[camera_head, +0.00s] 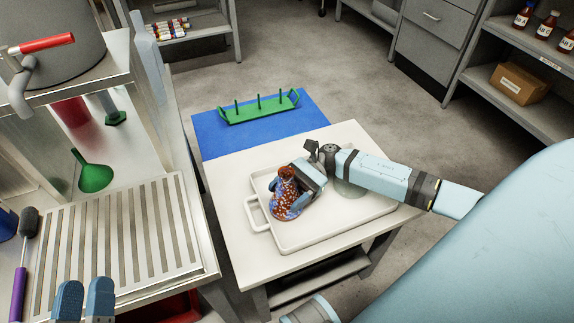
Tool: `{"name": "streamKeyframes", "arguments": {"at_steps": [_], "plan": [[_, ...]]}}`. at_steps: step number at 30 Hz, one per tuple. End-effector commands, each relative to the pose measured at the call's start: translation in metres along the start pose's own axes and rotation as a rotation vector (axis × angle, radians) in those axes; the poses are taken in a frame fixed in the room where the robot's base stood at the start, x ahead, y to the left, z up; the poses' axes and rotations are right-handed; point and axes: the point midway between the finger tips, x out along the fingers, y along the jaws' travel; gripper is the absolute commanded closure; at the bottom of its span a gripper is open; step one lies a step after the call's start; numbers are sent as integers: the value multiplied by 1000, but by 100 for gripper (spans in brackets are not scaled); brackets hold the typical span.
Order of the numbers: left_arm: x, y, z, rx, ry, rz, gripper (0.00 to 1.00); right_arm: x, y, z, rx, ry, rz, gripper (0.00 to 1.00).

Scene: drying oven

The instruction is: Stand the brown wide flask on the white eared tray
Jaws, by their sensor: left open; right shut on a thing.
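The brown wide flask (287,199) has a speckled red-brown and blue look and a brown top. It is at the left part of the white eared tray (345,231), which lies on a small white table. My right gripper (298,186) is shut on the flask from its right side and hides part of it. The flask looks roughly upright; I cannot tell if its base touches the tray. My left gripper (84,301) is open and empty at the lower left, in front of the metal rack.
A green rack (259,107) sits on a blue mat (210,136) behind the tray. A green funnel (95,177) and slatted rack (110,240) are at left. The tray's front right is clear.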

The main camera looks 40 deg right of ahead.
Motion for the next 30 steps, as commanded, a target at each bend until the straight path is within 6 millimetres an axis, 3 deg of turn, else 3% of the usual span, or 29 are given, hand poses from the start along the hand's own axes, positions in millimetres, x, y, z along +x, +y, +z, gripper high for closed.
{"name": "streamKeyframes", "arguments": {"at_steps": [12, 13, 15, 26, 30], "plan": [[-1, -2, 6, -1, -16, -1, 57, 0, 0, -2, -1, 0, 0, 96], [-1, -1, 5, 0, -19, -1, 57, 0, 0, -2, -1, 1, 0, 27], [-1, -2, 4, 1, -19, -1, 57, 0, 0, -1, -1, 1, 0, 10], [0, -1, -3, 4, -11, -1, 57, 0, -1, 3, -1, 1, 0, 8], [0, -1, -6, 8, 9, -1, 57, -18, -1, 2, 0, 4, -1, 8]]}}
